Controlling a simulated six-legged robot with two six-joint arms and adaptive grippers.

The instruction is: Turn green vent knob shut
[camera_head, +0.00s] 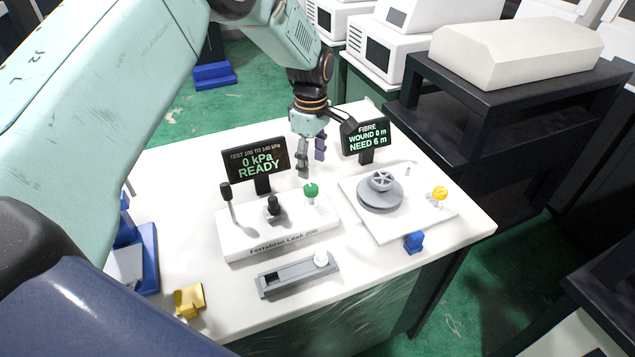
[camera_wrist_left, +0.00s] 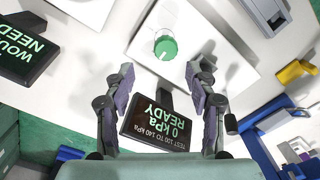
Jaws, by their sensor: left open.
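The green vent knob (camera_head: 311,190) stands on the right part of the white leak tester base (camera_head: 235,243), beside a black knob (camera_head: 274,204). In the left wrist view the green knob (camera_wrist_left: 165,46) is seen from above, beyond the fingertips, with a white mark beside it. My left gripper (camera_head: 311,163) is open and empty, pointing down above and behind the knob, apart from it. Its two fingers (camera_wrist_left: 166,78) spread on either side of the view's middle. The tester's display (camera_head: 255,163) reads 0 kPa READY. My right gripper is not in view.
A black lever (camera_head: 227,192) stands at the tester's left. The fibre display (camera_head: 366,138) and winding plate (camera_head: 400,222) with a grey spool (camera_head: 380,192) are to the right. A grey slotted tray (camera_head: 290,277), yellow block (camera_head: 189,301) and blue block (camera_head: 413,242) lie in front.

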